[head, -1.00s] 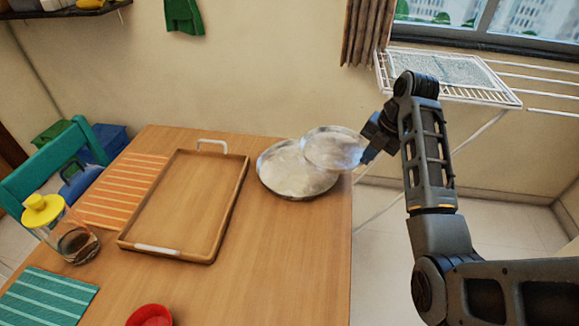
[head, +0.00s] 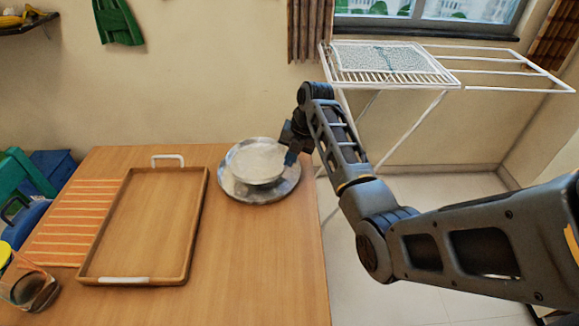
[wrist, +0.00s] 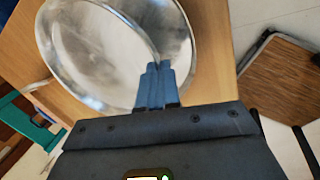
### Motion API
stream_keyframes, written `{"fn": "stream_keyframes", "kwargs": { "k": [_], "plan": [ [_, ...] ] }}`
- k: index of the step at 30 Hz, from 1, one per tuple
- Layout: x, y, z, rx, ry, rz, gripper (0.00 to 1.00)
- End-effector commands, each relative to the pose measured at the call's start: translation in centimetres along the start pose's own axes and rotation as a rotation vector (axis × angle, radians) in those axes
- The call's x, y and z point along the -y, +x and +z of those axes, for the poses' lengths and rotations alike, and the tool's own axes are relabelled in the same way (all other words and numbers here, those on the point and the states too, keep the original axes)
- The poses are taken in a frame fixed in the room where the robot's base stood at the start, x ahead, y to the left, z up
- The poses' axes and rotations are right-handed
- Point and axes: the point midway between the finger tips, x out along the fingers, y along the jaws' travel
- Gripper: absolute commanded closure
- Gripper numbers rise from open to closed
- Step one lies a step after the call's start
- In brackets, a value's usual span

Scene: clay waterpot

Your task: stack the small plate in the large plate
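The small plate (head: 257,158), round and silvery, is over the middle of the large plate (head: 262,194), a wider shallow metal plate on the table. The small plate looks nearly level and within the large plate's outline; I cannot tell whether they touch. My gripper (head: 289,154) is at the small plate's right rim. In the wrist view, its blue fingers (wrist: 156,84) are closed together on the rim of the small plate (wrist: 90,50). The large plate (wrist: 181,42) shows beyond that rim. The small plate hides much of the large plate's inside.
A wooden tray (head: 150,225) with white handles lies left of the plates on the table (head: 250,265). An orange striped mat (head: 70,225) and a glass jug (head: 30,288) are farther left. A white drying rack (head: 395,65) stands beyond the table's right edge.

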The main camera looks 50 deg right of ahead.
Motion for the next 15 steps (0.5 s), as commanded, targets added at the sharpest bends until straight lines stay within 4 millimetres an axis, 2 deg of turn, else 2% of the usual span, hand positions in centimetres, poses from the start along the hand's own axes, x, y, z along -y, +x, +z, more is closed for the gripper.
{"fn": "stream_keyframes", "kwargs": {
  "k": [9,15],
  "plan": [
    [0.8,3.3,-0.1,-0.001,0.0,-0.001,1.0],
    [1.0,4.0,0.0,0.002,0.0,0.0,1.0]
  ]
}}
